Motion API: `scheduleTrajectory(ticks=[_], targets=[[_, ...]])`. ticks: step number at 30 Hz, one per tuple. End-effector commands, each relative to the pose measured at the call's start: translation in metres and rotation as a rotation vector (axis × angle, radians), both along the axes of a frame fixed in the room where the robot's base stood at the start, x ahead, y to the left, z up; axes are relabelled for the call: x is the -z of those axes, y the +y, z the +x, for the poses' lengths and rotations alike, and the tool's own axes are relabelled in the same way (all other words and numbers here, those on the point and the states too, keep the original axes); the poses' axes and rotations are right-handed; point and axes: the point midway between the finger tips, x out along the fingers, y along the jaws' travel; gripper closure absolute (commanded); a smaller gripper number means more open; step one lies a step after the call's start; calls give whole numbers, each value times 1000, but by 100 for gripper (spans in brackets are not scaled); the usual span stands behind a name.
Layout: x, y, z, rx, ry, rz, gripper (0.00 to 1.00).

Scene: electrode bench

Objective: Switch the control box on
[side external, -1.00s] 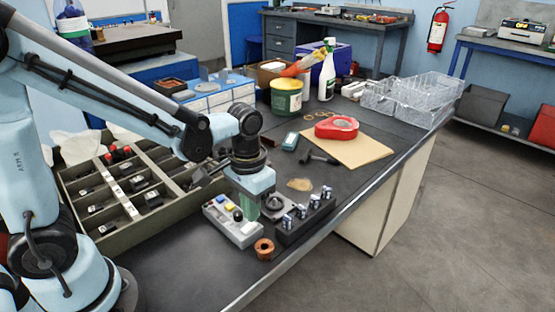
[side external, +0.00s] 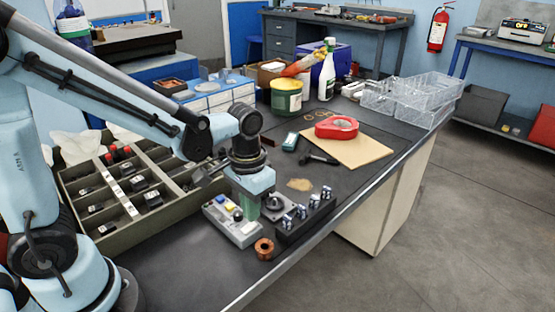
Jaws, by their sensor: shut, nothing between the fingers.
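The control box (side external: 241,233) is a light grey box on the dark bench, with a blue, a yellow and a dark control on its sloped top. A dark round knob or button shows at its right end. My gripper (side external: 250,212) points down just above and behind the box's right part. Its fingers are greenish and shut, with nothing between them. Whether the fingertips touch the box cannot be told from this side.
A black holder (side external: 303,224) with several metal-topped cells stands right of the box. A copper coil (side external: 264,248) lies in front. A divided tray (side external: 117,236) with dark parts is at left.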

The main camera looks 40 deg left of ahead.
Motion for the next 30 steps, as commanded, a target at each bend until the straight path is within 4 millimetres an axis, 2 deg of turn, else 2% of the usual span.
scheduleTrajectory(ticks=[30], targets=[[13,0,1,0,0,0,100]])
